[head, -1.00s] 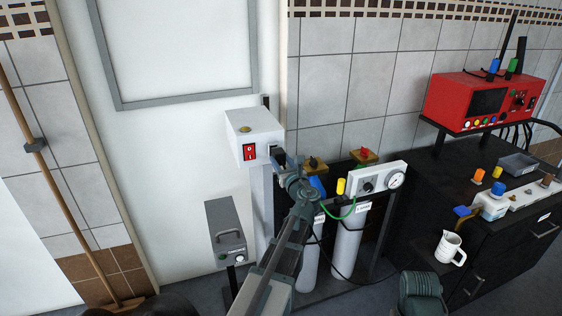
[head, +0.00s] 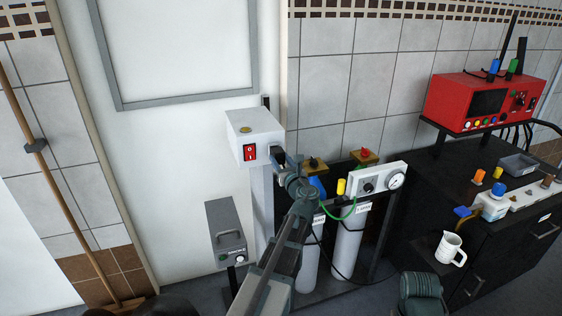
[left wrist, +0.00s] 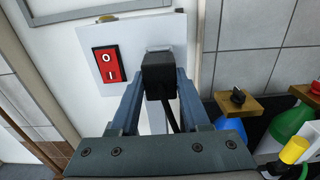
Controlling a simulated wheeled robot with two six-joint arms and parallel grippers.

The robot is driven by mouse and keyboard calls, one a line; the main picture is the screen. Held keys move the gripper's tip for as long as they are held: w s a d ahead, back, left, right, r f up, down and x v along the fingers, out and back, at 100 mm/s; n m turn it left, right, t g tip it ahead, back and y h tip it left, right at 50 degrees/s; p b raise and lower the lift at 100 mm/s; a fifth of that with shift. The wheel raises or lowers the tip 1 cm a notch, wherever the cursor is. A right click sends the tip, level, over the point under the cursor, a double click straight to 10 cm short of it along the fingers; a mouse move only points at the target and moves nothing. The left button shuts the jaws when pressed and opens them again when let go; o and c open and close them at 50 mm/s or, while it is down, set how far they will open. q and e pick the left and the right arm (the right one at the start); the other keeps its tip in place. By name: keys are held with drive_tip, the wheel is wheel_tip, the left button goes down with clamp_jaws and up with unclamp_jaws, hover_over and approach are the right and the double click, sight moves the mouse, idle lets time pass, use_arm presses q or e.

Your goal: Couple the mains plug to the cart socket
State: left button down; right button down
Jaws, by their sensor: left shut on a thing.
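A white socket box (head: 251,128) with a red rocker switch (head: 250,152) stands on a white post before the wall. It also shows in the left wrist view (left wrist: 112,38), with the switch (left wrist: 109,64) left of the plug. My left gripper (left wrist: 158,84) is shut on the black mains plug (left wrist: 159,74); its cord runs back between the fingers. The plug (head: 279,154) is at the box's front face, right of the switch. A pale edge shows just above it. The plug covers the socket opening, so I cannot tell whether it touches or is inserted.
A grey unit with a handle (head: 227,232) stands below left of the box. Gas cylinders (head: 347,250) and a white gauge panel (head: 378,180) stand close right of my left arm. A black cabinet (head: 500,215) with a red device (head: 478,103) is farther right.

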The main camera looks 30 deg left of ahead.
use_arm(q)
drive_tip(key=shift+w+a, duration=0.45)
drive_tip(key=shift+a, duration=0.05)
drive_tip(key=shift+c, duration=1.5)
unclamp_jaws()
drive_tip(key=shift+s+d, duration=0.1)
drive_tip(key=v, duration=1.3)
drive_tip(key=shift+s+d, duration=0.2)
drive_tip(key=shift+s, duration=0.05)
